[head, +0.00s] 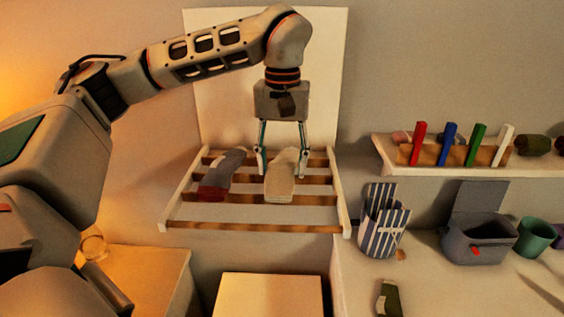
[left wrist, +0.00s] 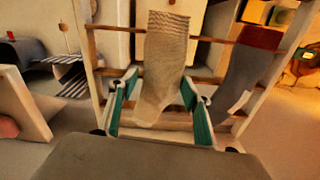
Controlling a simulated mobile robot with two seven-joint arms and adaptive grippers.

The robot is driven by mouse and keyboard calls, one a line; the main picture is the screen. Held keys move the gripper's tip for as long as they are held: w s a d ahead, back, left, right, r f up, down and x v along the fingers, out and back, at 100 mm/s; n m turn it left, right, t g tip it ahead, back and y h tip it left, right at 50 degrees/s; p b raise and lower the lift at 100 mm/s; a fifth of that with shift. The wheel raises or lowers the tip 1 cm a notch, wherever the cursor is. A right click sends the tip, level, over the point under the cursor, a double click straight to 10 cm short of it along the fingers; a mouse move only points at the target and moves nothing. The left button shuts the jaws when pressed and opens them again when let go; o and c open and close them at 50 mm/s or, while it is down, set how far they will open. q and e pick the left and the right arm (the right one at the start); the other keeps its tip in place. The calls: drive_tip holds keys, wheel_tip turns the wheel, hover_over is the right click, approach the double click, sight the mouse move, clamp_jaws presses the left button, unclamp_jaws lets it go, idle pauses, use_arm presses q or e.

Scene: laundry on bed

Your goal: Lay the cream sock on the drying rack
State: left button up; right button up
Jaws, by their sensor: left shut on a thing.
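The cream sock (head: 281,178) is between the fingers of my left gripper (head: 282,167), over the slats of the drying rack (head: 254,227). My left gripper points down and is shut on the sock. In the left wrist view the ribbed sock (left wrist: 166,55) hangs lengthwise across the slats, between the teal fingers (left wrist: 158,88). The sock appears to lie along the rack, but I cannot tell if its whole length touches the slats. My right gripper is not in view.
A grey sock with dark red (head: 222,174) lies on the rack, left of the cream sock. A shelf (head: 470,168) with coloured pegs is at right. Below it stand a striped bag (head: 383,222), a grey box (head: 478,240) and a green cup (head: 535,237). The rack's right end is clear.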

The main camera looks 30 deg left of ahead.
sight(282, 168)
use_arm(q)
drive_tip(key=shift+f, duration=0.1)
drive_tip(key=o, duration=0.9)
wheel_tip(282, 168, up, 12)
drive_tip(key=shift+r, duration=0.15)
idle(0.7)
